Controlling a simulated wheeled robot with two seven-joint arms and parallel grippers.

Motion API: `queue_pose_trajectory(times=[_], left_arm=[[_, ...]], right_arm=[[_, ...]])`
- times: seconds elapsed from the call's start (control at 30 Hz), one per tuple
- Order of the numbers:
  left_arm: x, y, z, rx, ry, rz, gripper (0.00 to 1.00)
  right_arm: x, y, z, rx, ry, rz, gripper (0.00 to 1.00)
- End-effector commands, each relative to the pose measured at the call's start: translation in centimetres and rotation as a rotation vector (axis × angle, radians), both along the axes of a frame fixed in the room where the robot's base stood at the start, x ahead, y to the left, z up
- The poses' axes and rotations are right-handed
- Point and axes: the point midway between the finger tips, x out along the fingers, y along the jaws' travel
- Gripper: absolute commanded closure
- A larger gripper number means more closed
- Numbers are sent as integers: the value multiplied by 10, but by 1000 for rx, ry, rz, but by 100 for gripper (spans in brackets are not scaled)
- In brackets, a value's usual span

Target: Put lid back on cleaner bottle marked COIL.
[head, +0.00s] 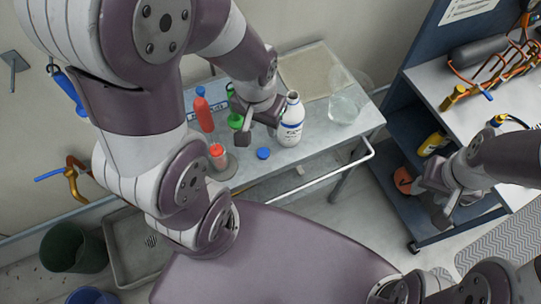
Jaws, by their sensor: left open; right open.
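A white bottle (290,128) with a dark-blue printed label stands upright on the metal cart; the print is too small to read surely. Its narrow white neck has no coloured lid on it. A blue lid (263,154) lies on the cart top, in front and to the left of the white bottle. My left gripper (259,128) is open just left of the white bottle, above and behind the blue lid; whether it touches the bottle is not clear. My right gripper (428,202) is open and empty, off to the right beside the blue shelf unit.
Left of the white bottle are a red bottle (204,114), a partly hidden green bottle (235,121) and a red-topped container (217,152). A clear jar (343,110) stands to the right. A rail (320,176) runs along the cart's front edge. A blue shelf unit (401,125) stands right.

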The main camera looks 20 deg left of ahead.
Motion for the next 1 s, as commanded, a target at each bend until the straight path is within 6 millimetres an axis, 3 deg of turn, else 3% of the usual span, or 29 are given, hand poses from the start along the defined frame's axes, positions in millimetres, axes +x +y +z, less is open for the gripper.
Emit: queue_pose_trajectory(times=[0.2, 0.27, 0.3, 0.5, 0.6, 1.0], left_arm=[[0, 0, 0, 0, 0, 0, 57], [1, 0, -2, 0, 1, 2, 41], [3, 1, -8, 0, 6, 12, 33], [36, 21, -76, -6, 81, 147, 33], [45, 28, -96, -7, 108, 196, 33], [47, 31, -103, -8, 120, 213, 33]], right_arm=[[0, 0, 0, 0, 0, 0, 57], [0, 0, -2, 0, 0, 0, 47], [0, 0, -7, 0, -1, 0, 47], [0, 0, -52, 0, 1, 0, 47], [0, 0, -61, 0, 0, 0, 47], [0, 0, -58, 0, 0, 0, 47]])
